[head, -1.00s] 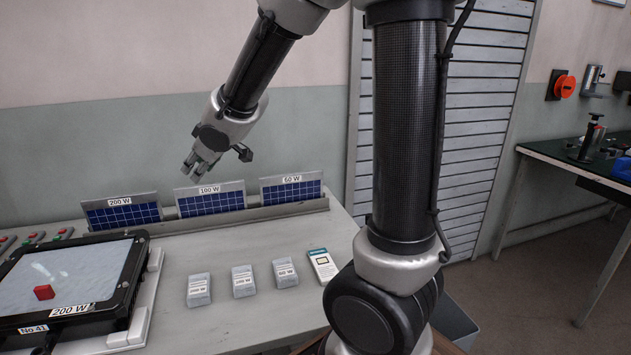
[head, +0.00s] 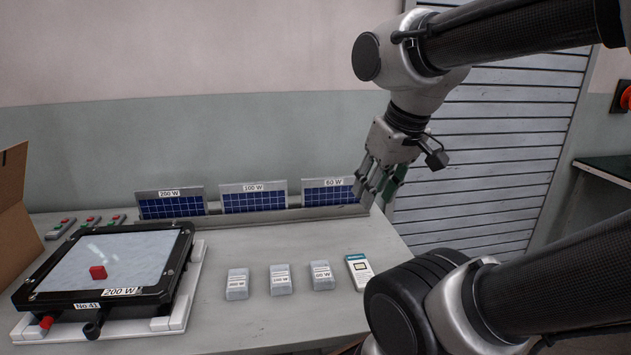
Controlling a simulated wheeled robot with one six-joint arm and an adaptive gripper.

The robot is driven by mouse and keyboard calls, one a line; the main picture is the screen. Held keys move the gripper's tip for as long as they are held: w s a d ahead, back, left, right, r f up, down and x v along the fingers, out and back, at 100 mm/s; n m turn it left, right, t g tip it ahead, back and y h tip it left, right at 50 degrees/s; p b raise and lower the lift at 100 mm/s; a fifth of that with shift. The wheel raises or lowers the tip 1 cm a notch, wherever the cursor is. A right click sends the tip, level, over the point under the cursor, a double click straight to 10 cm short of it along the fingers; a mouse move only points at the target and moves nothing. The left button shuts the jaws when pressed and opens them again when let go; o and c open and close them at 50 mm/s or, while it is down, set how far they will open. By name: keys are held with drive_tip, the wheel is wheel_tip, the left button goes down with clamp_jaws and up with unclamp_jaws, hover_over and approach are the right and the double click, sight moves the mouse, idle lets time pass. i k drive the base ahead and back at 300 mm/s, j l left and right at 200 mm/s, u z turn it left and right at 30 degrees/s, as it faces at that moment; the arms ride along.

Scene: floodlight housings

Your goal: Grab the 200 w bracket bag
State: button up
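My gripper (head: 375,192) is up and to the right of the bags, near the bench's back right corner, fingers pointing down. Its fingers look spread, and it touches none of the bags. A narrow green shape shows beside the fingers; I cannot tell what it is.
A white and teal box (head: 359,270) stands right of the bags. Solar panels labelled 200 W (head: 171,204), 100 W (head: 253,198) and 60 W (head: 328,193) line the back. A cardboard box (head: 14,215) is far left.

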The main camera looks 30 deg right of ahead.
sight(238, 286)
drive_tip(key=i+j, duration=0.15)
drive_tip(key=j, duration=0.55)
drive_tip(key=i+j+z, duration=0.1)
drive_tip(key=j, duration=0.55)
drive_tip(key=i+j, duration=0.15)
drive_tip(key=j, duration=0.55)
drive_tip(key=i+j+z, duration=0.1)
drive_tip(key=j, duration=0.55)
drive_tip(key=i+j+z, duration=0.1)
drive_tip(key=j, duration=0.6)
drive_tip(key=j+z, duration=0.15)
drive_tip(key=z, duration=2.2)
